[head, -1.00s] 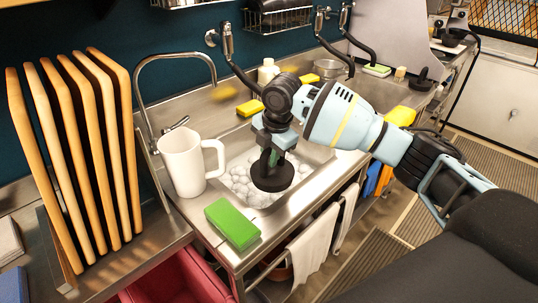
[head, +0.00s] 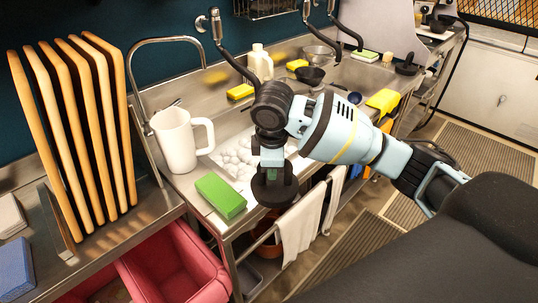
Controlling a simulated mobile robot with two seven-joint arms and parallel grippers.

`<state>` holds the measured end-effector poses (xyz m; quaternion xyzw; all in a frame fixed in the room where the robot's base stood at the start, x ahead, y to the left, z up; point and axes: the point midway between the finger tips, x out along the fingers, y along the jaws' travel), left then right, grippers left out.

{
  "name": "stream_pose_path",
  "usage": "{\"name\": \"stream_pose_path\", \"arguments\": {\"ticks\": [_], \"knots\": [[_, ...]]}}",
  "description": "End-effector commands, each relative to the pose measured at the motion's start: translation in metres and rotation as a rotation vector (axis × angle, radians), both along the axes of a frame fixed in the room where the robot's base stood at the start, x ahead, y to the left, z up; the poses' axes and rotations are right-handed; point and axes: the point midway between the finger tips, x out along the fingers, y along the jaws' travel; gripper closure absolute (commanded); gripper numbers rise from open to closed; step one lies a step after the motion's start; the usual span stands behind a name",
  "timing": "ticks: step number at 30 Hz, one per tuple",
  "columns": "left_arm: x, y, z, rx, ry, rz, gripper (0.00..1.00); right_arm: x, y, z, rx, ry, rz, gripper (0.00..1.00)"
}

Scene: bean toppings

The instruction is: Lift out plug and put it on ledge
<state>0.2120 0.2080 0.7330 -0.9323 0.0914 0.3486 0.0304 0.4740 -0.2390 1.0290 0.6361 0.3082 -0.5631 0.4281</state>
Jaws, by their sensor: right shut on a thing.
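My right gripper (head: 271,173) points down and is shut on the black round plug (head: 274,193). The plug shows as a dark disc with an upright handle between the fingers. In the picture it lies over the front edge of the sink; its exact height above the counter is hard to tell. The sink basin (head: 214,160) is behind it, filled with white foam balls or bubbles (head: 238,155). My arm hides the right part of the basin. My left gripper is out of view.
A green sponge (head: 220,195) lies on the counter's front ledge, left of the plug. A white pitcher (head: 175,140) stands left of the sink. White towels (head: 300,222) hang below the front edge. Wooden boards (head: 85,130) stand at left above a red bin (head: 178,262).

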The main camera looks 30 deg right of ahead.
Motion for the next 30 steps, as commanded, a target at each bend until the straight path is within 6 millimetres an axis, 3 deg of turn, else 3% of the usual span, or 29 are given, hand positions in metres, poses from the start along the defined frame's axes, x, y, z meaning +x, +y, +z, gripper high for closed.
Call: {"name": "stream_pose_path", "arguments": {"ticks": [6, 21, 25, 30], "knots": [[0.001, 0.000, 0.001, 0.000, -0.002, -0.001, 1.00, -0.031, 0.009, -0.003, 0.002, 0.001, -0.336, 1.00], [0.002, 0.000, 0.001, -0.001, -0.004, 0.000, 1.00, -0.087, 0.022, -0.009, 0.001, -0.003, -0.989, 1.00], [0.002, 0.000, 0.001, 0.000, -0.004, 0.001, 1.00, -0.097, 0.025, -0.009, 0.003, -0.001, -1.104, 1.00], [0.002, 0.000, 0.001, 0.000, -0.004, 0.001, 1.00, -0.096, 0.024, -0.009, 0.003, -0.003, -1.104, 1.00]]}}
